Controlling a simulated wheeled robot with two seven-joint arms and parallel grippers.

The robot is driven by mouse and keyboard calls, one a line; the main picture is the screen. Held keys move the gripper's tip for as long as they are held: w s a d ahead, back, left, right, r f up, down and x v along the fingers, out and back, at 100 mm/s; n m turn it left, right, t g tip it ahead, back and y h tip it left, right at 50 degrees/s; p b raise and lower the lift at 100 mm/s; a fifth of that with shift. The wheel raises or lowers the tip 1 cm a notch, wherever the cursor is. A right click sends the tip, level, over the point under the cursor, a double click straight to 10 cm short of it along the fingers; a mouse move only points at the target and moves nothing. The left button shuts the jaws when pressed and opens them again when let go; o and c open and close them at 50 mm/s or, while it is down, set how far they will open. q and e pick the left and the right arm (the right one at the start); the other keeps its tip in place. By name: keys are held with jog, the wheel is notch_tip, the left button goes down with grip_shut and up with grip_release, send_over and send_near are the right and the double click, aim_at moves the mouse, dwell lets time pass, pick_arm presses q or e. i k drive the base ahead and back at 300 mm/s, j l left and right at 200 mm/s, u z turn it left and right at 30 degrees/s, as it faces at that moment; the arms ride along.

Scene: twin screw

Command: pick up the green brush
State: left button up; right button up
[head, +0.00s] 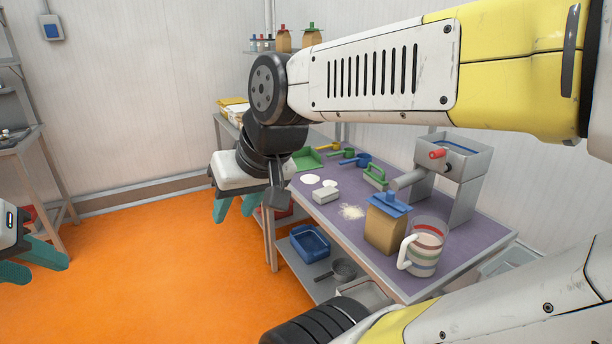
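The green brush (375,177) lies on the purple tabletop (345,192), just left of the grey machine. Its green handle arches over a pale block of bristles. My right gripper (233,213) has teal fingers spread apart and empty, pointing down. In the picture it is left of the table's left edge, well away from the brush. My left gripper (38,268) is at the far left of the picture, its teal fingers apart over the orange floor with nothing between them. Part of it is cut off by the picture edge.
A grey machine (458,165) with a red knob stands right of the brush. A brown bag (385,228) with a blue clip and a striped jug (424,250) stand nearer. A blue scoop (364,160), green scoop (349,153) and green dustpan (305,158) lie behind.

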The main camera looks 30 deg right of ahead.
aim_at(379, 182)
jog(key=i+j+u, duration=0.1)
jog(key=i+j, duration=0.3)
jog(key=i+j+u, duration=0.1)
jog(key=i+j, duration=0.25)
jog(key=i, duration=0.25)
jog(key=i+l+z, duration=0.1)
jog(key=i+z, duration=0.75)
jog(key=i+j+z, duration=0.2)
jog(key=i+z, duration=0.2)
jog(key=i+l+z, duration=0.1)
jog(key=z, duration=0.3)
jog(key=i+z, duration=0.5)
jog(key=z, duration=0.35)
jog(key=i+z, duration=0.25)
jog(key=z, duration=0.15)
jog(key=i+j+z, duration=0.15)
jog(key=z, duration=0.25)
jog(key=i+j+z, duration=0.2)
jog(key=i+z, duration=0.15)
